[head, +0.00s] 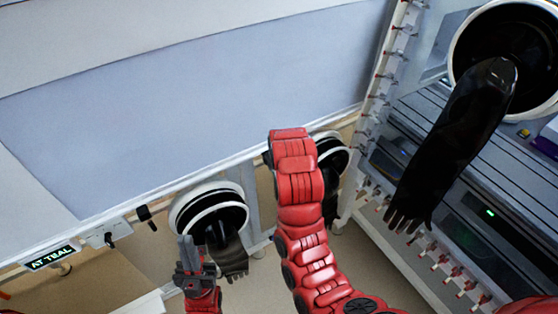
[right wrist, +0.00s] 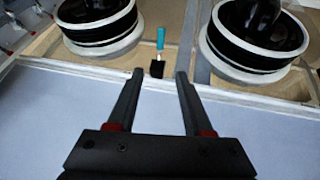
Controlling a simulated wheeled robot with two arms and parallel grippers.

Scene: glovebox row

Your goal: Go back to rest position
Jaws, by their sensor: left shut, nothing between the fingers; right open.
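My left gripper (head: 187,243) shows low in the head view, in front of a round glove port with a white ring (head: 180,207). Its grey fingers point up and are shut, with nothing seen between them. My right arm rises through the middle of the head view, and its gripper is hidden there behind the arm's end. In the right wrist view my right gripper (right wrist: 160,75) is open and empty, its two dark fingers apart over the edge of a pale blue-grey panel (right wrist: 40,125).
Two ringed ports (right wrist: 100,27) (right wrist: 262,40) lie beyond the right fingers, with a teal-handled tool (right wrist: 160,38) between them. A black glove (head: 455,140) hangs at the right of the head view beside a white frame with red fittings.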

